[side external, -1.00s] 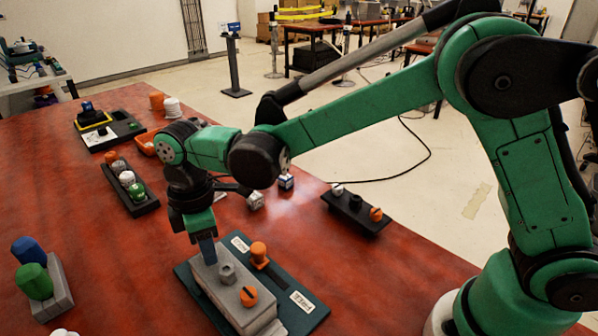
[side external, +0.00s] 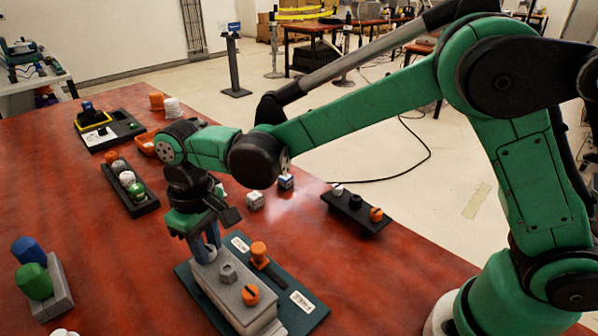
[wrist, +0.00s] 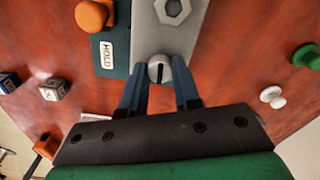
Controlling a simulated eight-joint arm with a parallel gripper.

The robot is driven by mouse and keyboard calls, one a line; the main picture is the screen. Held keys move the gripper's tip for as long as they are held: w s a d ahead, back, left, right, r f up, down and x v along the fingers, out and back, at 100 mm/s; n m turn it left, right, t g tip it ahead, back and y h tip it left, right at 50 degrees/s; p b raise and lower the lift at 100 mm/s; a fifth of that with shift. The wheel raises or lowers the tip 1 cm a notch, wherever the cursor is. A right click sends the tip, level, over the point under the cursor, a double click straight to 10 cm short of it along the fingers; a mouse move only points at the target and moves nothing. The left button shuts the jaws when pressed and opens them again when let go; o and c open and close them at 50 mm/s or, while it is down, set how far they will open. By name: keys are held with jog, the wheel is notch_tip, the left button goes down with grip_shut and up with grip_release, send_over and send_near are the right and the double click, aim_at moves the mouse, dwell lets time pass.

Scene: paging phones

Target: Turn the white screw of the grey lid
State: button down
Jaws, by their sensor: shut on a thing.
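The grey lid (side external: 225,304) is a long block lying on a dark teal board (side external: 315,316). The white screw (wrist: 159,70) has a dark slot and sits at the lid's near end in the wrist view, between my fingertips. My gripper (side external: 207,253) points down at the lid's far end in the side view, shut on this screw. It also shows in the wrist view (wrist: 159,66), one blue finger on each side. In the side view the fingers mostly hide the screw. A grey hex piece (side external: 228,272) and an orange slotted screw (side external: 250,294) sit further along the lid.
An orange knob (side external: 258,253) stands on the board beside the lid, near white labels. Green (side external: 34,282) and blue (side external: 28,250) knobs stand on a grey block at left. Black racks (side external: 355,212) and two dice lie around. Red table is clear left of the board.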

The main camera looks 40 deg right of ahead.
aim_at(208, 248)
jog(key=shift+m, duration=0.6)
jog(key=c, duration=0.6)
grip_release()
jog(key=shift+r, duration=2.8)
